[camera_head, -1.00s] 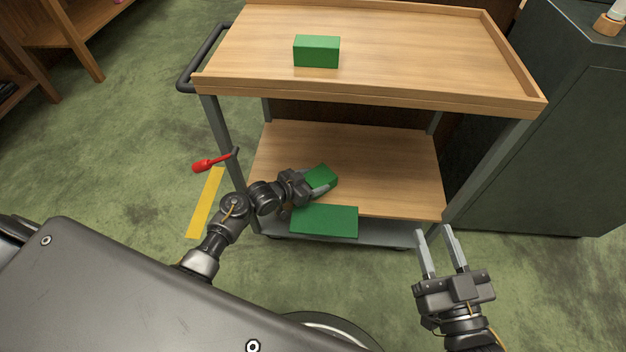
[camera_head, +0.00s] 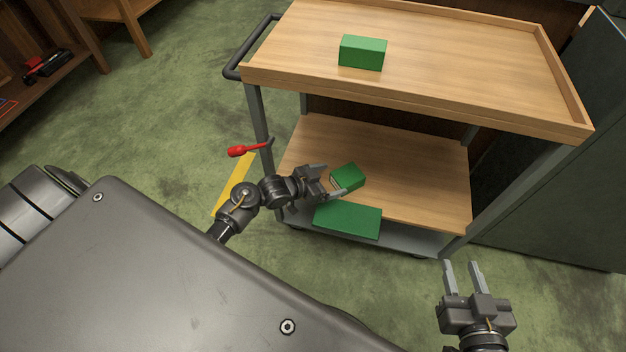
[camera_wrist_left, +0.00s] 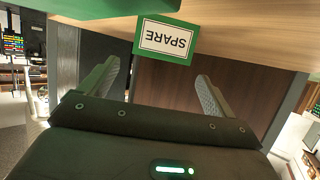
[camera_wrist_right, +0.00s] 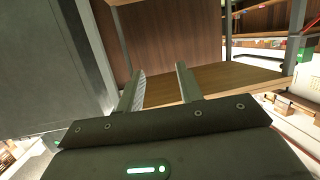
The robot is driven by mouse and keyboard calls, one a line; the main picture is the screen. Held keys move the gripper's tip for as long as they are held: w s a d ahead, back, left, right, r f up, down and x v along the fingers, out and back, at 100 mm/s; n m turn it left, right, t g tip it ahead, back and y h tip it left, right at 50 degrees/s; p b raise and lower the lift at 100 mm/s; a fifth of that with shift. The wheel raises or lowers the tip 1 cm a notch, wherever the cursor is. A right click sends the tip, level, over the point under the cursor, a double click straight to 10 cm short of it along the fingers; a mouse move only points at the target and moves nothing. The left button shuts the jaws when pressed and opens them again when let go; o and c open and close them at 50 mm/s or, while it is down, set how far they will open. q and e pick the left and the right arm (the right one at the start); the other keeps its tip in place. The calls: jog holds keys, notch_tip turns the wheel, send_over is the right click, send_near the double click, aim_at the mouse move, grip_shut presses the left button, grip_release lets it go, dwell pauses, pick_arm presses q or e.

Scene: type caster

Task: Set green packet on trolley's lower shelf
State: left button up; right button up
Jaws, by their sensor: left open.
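The green packet (camera_head: 348,177) rests on the trolley's lower shelf (camera_head: 420,180). In the left wrist view the packet (camera_wrist_left: 166,40) shows a white label reading "SPARE", upside down in the picture. My left gripper (camera_head: 335,181) is open in front of the packet, which lies just beyond its fingertips. A flat green piece (camera_head: 348,219) lies at the shelf's front edge, near my left gripper. My right gripper (camera_head: 461,265) is open and empty, in front of the trolley's right side.
A green box (camera_head: 362,52) stands on the trolley's rimmed upper shelf (camera_head: 450,50), which overhangs the lower one. Grey posts (camera_head: 260,125) flank the opening. A red-handled tool (camera_head: 243,150) is by the left post. A dark cabinet (camera_head: 560,190) stands at right.

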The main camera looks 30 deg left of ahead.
pick_arm(q)
jog(key=p+v, duration=0.1)
jog(key=v, duration=0.6)
pick_arm(e)
jog(key=s+d+f+m+g+h, duration=0.1)
jog(key=s+d+f+g+h, duration=0.2)
jog(key=d+f+g, duration=0.1)
jog(key=shift+d+f, duration=0.4)
jog(key=shift+f, duration=0.5)
pick_arm(q)
jog(key=s+d+r+n+g+y, duration=0.1)
jog(key=s+d+r+y, duration=0.1)
jog(key=s+r, duration=0.3)
jog(key=s+d+r+n+g+y, duration=0.1)
jog(key=s+d+r, duration=0.3)
jog(key=s, duration=0.7)
jog(key=shift+s+d+r+n+y, duration=0.2)
jog(key=shift+d+r+n+y, duration=0.15)
jog(key=shift+r+y, duration=0.4)
jog(key=shift+w+f+p, duration=0.1)
jog(key=shift+p, duration=0.3)
